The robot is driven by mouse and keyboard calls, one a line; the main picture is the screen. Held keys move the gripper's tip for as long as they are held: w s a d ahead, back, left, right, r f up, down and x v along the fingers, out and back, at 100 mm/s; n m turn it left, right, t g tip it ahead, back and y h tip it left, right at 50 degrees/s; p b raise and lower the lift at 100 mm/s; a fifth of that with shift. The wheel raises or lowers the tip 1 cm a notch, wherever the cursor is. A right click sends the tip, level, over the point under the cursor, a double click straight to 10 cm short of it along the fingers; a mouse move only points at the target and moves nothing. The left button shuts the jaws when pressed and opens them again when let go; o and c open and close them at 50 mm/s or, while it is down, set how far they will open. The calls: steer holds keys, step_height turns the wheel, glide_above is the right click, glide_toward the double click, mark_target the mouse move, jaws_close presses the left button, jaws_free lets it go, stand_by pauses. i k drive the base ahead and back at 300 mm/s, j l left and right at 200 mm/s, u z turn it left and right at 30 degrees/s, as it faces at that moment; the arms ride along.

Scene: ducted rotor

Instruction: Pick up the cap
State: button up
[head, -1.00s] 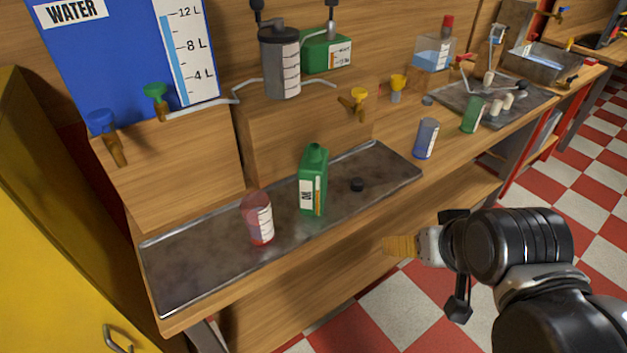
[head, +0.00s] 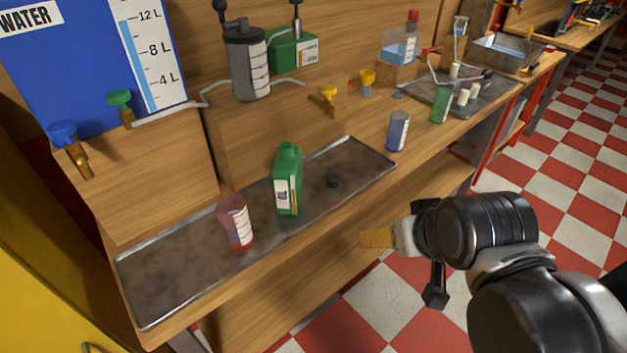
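The cap (head: 333,181) is small and black and lies on the long metal tray (head: 185,262) on the wooden bench. It sits just right of a green bottle (head: 288,182) with a white label, apart from it. My gripper (head: 378,238) is at the right centre, seen from the side, with a tan-coloured tip pointing left. It is in front of the bench edge, below and right of the cap in the picture, apart from it. Nothing shows held at its tip. The side view does not show whether its fingers are apart.
A clear cup with red at its base (head: 235,222) stands on the tray left of the bottle. A blue cup (head: 398,131) and a green cup (head: 440,105) stand right of the tray. Taps (head: 327,97) overhang behind. The tray around the cap is mostly bare.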

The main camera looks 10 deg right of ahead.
mark_target(332, 179)
steer(key=i+j+z, duration=0.15)
steer(key=z, duration=0.2)
steer(key=i+j+z, duration=0.2)
steer(key=z, duration=0.2)
steer(key=i+j+z, duration=0.35)
steer(key=k+l, duration=0.05)
steer(key=k, duration=0.05)
